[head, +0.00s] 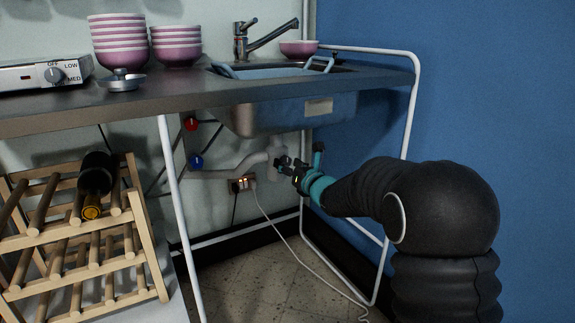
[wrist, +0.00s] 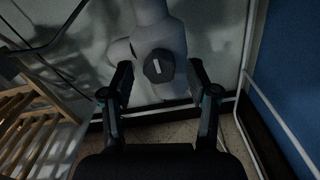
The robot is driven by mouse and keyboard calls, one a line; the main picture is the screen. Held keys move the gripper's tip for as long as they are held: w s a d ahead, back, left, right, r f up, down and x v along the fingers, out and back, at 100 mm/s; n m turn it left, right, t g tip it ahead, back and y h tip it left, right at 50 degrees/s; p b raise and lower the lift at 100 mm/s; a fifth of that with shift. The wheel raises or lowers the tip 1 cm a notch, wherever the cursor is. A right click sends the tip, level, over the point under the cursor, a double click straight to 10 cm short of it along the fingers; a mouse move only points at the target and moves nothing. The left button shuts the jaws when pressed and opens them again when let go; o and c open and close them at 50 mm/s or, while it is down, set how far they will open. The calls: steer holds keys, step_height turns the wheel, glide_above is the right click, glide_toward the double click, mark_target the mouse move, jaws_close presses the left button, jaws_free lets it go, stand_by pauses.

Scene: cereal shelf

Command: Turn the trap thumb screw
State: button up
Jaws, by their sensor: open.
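The trap thumb screw (wrist: 159,66) shows in the wrist view as a dark, many-sided knob with a pale bar mark on its face. It sits on the grey trap pipe (wrist: 152,17) under the sink. My gripper (wrist: 158,78) is open, with one finger on each side of the knob in the picture. I see gaps between the fingers and the knob; the depth between them is hard to tell. In the head view my gripper (head: 281,164) is below the sink basin, at the trap (head: 275,153), and hides most of the screw.
The sink basin (head: 292,115) hangs above my gripper. Red (head: 191,124) and blue (head: 197,162) valve knobs are left of the trap. A wall socket (head: 241,184) with a white cable is below. White table legs (head: 176,220) and a wooden wine rack (head: 144,235) stand left.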

steer(key=v, duration=1.1)
